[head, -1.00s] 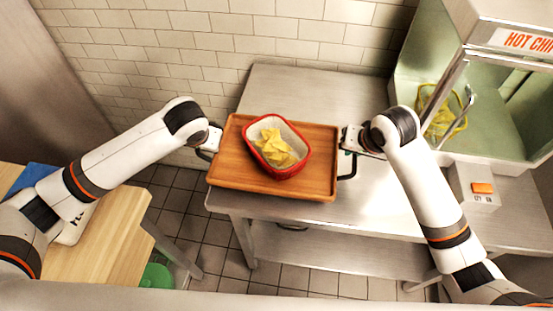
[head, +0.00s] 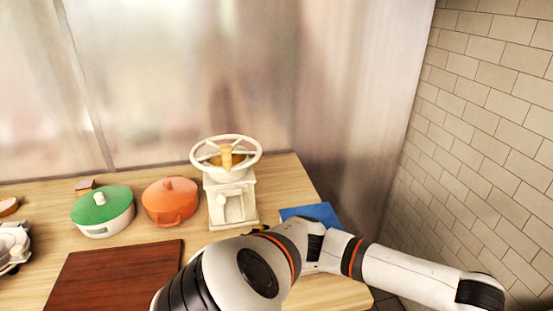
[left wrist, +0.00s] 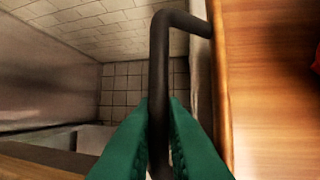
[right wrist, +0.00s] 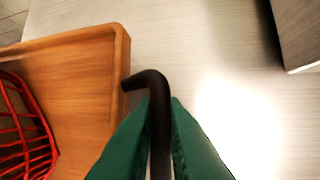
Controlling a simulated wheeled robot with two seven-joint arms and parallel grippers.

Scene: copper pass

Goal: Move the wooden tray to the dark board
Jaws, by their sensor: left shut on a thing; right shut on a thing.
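The wooden tray is out of the head view now. Its edge shows at the right of the left wrist view (left wrist: 270,90) and at the left of the right wrist view (right wrist: 75,90). My left gripper (left wrist: 160,125) is shut on the tray's black handle on one side. My right gripper (right wrist: 158,125) is shut on the black handle on the other side.
Behind the board stand a green-lidded pot (head: 102,210), an orange pot (head: 170,202) and a white wheeled machine (head: 230,190). A blue item (head: 312,214) lies near the counter's right end. A tiled wall (head: 490,130) is at the right. A pale metal surface (right wrist: 215,60) lies below the tray.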

